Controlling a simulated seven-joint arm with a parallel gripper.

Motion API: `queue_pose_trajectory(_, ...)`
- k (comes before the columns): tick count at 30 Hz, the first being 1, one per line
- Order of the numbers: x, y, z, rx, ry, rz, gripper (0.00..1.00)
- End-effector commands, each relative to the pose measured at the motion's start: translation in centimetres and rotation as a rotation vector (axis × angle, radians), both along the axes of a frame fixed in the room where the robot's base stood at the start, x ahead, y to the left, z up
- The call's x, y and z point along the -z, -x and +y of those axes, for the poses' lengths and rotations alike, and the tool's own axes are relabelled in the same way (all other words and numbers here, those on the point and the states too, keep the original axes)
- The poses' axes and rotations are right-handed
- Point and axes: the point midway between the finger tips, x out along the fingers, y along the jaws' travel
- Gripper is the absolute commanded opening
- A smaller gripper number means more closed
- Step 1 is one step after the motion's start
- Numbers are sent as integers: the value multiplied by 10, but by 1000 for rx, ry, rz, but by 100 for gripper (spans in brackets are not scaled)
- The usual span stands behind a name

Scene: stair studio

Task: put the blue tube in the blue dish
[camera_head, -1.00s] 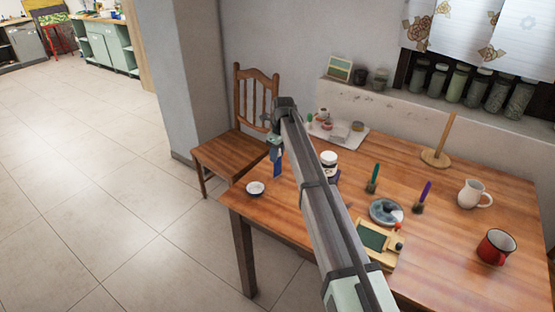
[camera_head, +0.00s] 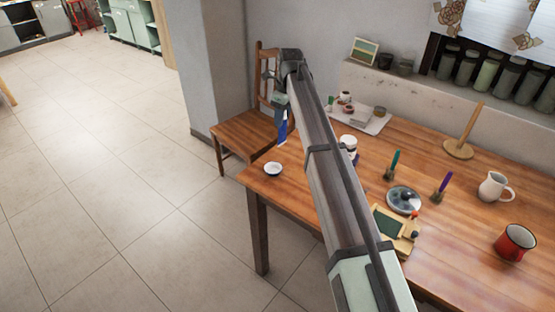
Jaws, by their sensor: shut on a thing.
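My gripper (camera_head: 280,107) is at the far end of my outstretched arm, pointing down, above the table's left end by the chair. It is shut on the blue tube (camera_head: 283,130), which hangs below it roughly upright, clear of the table. A small dish (camera_head: 273,170), white inside with a dark blue outside, stands near the table's left corner. In the picture the dish lies just below the tube and slightly left of it. The dish looks empty. My fingertips are small and partly hidden.
A chair (camera_head: 240,135) stands behind the left end.

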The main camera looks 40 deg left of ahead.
Motion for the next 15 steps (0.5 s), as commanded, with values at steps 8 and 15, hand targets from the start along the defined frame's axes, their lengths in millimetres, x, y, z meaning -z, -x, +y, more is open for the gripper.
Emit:
queue_pose_trajectory(8, -2, 45, 4, -84, -1, -1, 5)
queue_pose_trajectory(15, 29, 47, 5, -88, 0, -1, 5)
